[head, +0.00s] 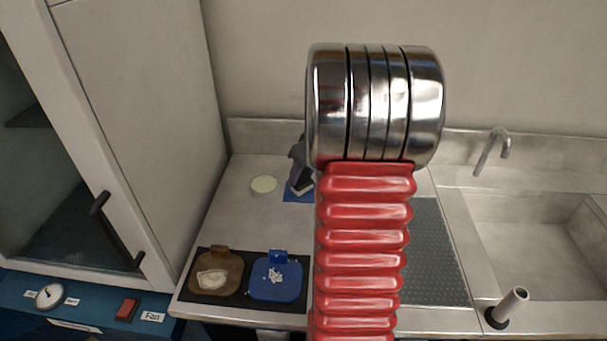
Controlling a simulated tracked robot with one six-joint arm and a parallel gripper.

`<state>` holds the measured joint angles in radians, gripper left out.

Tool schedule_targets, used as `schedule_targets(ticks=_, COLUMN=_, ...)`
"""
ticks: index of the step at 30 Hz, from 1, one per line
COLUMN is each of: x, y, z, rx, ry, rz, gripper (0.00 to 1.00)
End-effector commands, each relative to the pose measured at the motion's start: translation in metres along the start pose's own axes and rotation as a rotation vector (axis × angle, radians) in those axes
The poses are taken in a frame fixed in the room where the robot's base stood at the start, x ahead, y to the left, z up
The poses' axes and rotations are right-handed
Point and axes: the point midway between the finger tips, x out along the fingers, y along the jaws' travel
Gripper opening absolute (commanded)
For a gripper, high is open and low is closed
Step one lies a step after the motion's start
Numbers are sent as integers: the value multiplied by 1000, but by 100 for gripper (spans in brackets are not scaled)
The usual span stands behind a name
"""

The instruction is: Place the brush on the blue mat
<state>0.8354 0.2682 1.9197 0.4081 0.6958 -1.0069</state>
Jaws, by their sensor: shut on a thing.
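The blue mat (292,196) is a small patch on the steel bench, left of my red arm, which hides its right part. My gripper (299,168) is a dark grey shape just above the mat, mostly hidden behind the chrome joint of my arm. It is shut on the brush (303,187), of which only a small pale and dark piece shows at the mat. I cannot tell whether the brush touches the mat.
A round pale dish (264,185) stands left of the mat. A brown tray (215,275) and a blue tray (276,278) with white bits lie on a black pad in front. A ribbed grey mat (428,255) and a sink (540,235) are right. A cabinet (135,120) borders the left.

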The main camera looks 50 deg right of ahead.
Motion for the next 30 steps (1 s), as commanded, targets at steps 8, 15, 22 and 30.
schedule_targets(ticks=8, x=6, y=0, z=2, rx=-1, ry=1, rz=1, gripper=22)
schedule_targets(ticks=15, x=8, y=-1, z=3, rx=-1, ry=0, rz=0, gripper=47)
schedule_targets(ticks=22, x=8, y=-1, z=3, rx=-1, ry=0, rz=0, gripper=62)
schedule_targets(ticks=30, x=8, y=-1, z=3, rx=-2, ry=0, rz=0, gripper=62)
